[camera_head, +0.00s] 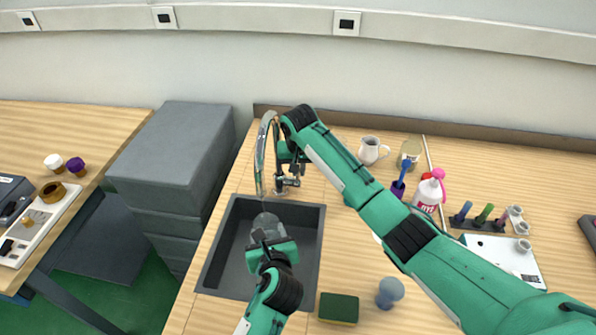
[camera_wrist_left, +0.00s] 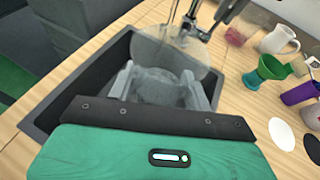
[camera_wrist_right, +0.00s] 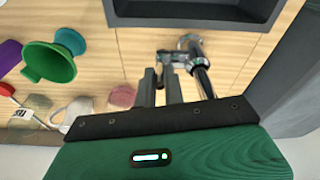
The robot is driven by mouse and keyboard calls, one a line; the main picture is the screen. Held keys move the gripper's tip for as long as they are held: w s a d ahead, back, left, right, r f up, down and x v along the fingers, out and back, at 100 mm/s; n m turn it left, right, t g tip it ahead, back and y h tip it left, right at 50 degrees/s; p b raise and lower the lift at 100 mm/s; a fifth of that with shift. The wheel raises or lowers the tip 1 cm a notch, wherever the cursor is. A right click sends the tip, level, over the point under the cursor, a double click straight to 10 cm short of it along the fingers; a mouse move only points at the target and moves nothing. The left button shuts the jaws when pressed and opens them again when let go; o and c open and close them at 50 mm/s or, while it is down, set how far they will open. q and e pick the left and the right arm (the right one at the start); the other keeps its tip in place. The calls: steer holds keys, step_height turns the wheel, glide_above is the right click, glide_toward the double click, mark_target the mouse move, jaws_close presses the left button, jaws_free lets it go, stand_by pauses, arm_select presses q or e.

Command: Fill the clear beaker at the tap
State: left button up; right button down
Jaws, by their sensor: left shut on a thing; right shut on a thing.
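The clear beaker (camera_head: 266,221) is inside the dark sink (camera_head: 210,262), below the tap's spout, with its round rim also showing in the left wrist view (camera_wrist_left: 150,50). My left gripper (camera_head: 268,240) is shut on the beaker from the near side. The chrome tap (camera_head: 262,150) stands at the sink's back edge and arches over it. My right gripper (camera_head: 289,172) is shut at the tap's lever; its fingers (camera_wrist_right: 161,82) reach the chrome fitting (camera_wrist_right: 195,62) in the right wrist view. I cannot tell whether water runs or how full the beaker is.
My right arm crosses the counter. Right of the sink stand a white jug (camera_head: 369,151), a jar (camera_head: 410,152), a purple holder (camera_head: 398,188) and a white bottle (camera_head: 428,195). A sponge (camera_head: 338,308) and a blue-grey object (camera_head: 390,292) are in front. Grey boxes (camera_head: 170,160) stand left.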

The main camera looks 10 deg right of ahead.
steer(key=c, duration=1.5)
jaws_free()
steer(key=shift+r, duration=0.1)
step_height(320, 180, up, 12)
steer(key=s, duration=0.2)
steer(key=shift+a, duration=0.1)
